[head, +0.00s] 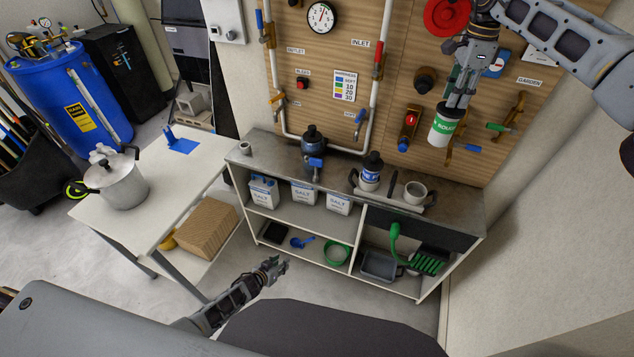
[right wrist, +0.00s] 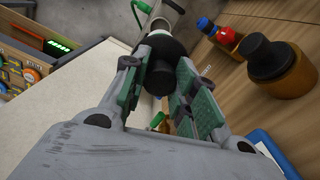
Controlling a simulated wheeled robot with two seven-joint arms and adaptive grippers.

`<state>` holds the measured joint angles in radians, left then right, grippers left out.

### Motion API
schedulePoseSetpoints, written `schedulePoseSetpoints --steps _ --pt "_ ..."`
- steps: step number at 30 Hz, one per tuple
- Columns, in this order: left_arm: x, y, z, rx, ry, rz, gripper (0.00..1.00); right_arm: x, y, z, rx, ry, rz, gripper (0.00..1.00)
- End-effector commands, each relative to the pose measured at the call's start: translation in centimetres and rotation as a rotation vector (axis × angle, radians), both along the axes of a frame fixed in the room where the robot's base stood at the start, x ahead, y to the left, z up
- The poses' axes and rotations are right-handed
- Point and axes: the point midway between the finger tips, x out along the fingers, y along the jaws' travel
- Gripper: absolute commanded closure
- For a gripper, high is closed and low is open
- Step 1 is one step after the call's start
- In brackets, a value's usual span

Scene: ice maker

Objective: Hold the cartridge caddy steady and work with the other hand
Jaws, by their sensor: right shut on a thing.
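The cartridge caddy (head: 397,203) is a grey tray on the right part of the counter. A white cartridge with a blue label and black top (head: 370,172) and a pale empty-looking cup (head: 414,192) stand in it. My right gripper (head: 457,100) is shut on the black top of a white cartridge with a green label (head: 442,130), held in the air in front of the board. In the right wrist view its black top (right wrist: 158,76) sits between the fingers. My left gripper (head: 274,266) is low in front of the shelves, away from the caddy; its finger gap is unclear.
A dark housing (head: 313,143) with a blue valve stands left of the caddy. Salt boxes (head: 303,192) fill the upper shelf. The pegboard (head: 400,45) carries pipes, valves and knobs close to my right arm. A white table (head: 150,215) with a pot stands left.

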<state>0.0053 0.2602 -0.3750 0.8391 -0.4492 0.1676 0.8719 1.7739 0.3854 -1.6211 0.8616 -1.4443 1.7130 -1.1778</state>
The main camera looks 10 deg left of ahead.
Motion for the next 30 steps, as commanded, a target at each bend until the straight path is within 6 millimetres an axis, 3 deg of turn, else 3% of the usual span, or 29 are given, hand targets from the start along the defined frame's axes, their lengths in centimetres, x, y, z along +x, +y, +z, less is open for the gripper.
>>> schedulePoseSetpoints --steps 3,12,21,30 --pt "3.4 -0.8 3.0 -0.051 -0.061 -0.027 0.65 0.0 0.0 0.0 0.000 -0.001 0.000 1.00" --pt "10.0 -3.1 10.4 -0.186 -0.169 -0.114 0.65 0.0 0.0 0.0 0.000 -0.001 0.000 1.00" --pt "14.4 -5.8 17.5 -0.308 -0.220 -0.230 0.65 0.0 0.0 0.0 0.000 -0.001 0.000 1.00" --pt "17.1 -8.3 23.9 -0.405 -0.212 -0.355 0.65 0.0 0.0 0.0 0.000 -0.001 0.000 1.00"
